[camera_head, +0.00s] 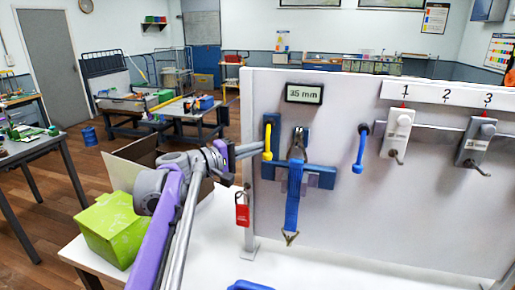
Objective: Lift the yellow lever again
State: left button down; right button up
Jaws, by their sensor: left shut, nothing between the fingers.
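The yellow lever (267,143) is mounted on a blue plate at the left of the upright white panel. It stands roughly upright, with its knob end low. My left gripper (258,149) reaches in from the left and is shut, with its tips right beside the lever's lower part. I cannot tell whether they touch it. A blue strap (293,196) with a metal hook hangs from a buckle to the right of the lever. A small display (304,93) above reads about 35 mm. My right gripper is not in view.
A red padlock tag (242,212) hangs at the panel's left edge. A green box (108,232) and an open cardboard box (132,160) stand at left. The white tabletop (330,272) is mostly clear.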

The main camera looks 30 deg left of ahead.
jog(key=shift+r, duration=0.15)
pick_arm(q)
jog(key=shift+s+r+n+p, duration=0.2)
jog(key=shift+n+p, duration=0.1)
jog(key=shift+p, duration=0.35)
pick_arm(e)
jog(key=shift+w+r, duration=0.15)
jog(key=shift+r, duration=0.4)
